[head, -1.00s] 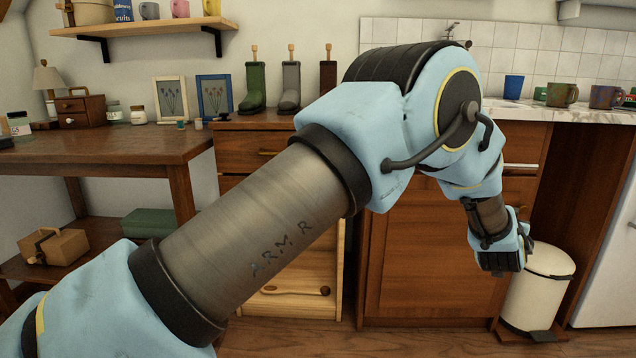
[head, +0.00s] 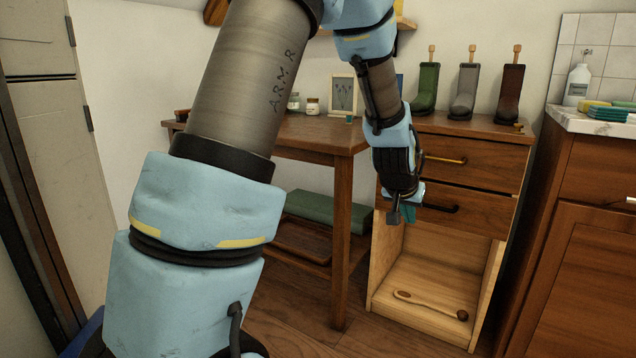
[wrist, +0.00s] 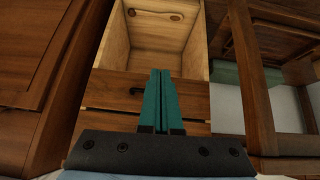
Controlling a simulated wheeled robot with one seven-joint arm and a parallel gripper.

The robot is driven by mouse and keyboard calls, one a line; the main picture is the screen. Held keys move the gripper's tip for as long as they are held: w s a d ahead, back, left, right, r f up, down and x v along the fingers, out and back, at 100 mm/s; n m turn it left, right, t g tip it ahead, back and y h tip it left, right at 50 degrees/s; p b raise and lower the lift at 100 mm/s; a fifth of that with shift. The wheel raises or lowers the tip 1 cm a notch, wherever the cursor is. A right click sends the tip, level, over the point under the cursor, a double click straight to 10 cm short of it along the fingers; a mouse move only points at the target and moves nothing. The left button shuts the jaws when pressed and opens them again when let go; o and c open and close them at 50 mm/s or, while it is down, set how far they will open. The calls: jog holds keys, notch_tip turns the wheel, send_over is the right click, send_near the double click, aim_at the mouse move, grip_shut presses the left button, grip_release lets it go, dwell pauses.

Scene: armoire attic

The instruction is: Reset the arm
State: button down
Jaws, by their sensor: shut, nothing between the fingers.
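My gripper (head: 398,214) hangs pointing down in the head view, in front of the drawers of the wooden cabinet (head: 490,178). In the wrist view its two teal fingers (wrist: 161,85) lie together with nothing between them. The fingers point toward the cabinet's open lower compartment. My arm is raised and bent, filling the left and upper middle of the head view.
A wooden spoon-like item (head: 430,303) lies in the cabinet's open compartment. A wooden table (head: 315,135) stands left of the cabinet, with a green box (head: 325,214) beneath. Several boots (head: 466,90) stand on the cabinet. A counter (head: 590,122) is at right.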

jog(key=s+a+n+g+y, duration=0.15)
jog(key=s+a, duration=0.35)
jog(key=a, duration=0.5)
jog(key=s+a+n+g+y+p, duration=0.15)
jog(key=s+a, duration=0.35)
jog(key=a, duration=0.6)
jog(key=s+a+n+g+y, duration=0.1)
jog(key=s+a+n, duration=0.3)
jog(key=a, duration=0.6)
notch_tip(320, 180, up, 31)
jog(key=m+p, duration=0.1)
jog(key=p, duration=3)
jog(key=shift+s, duration=0.25)
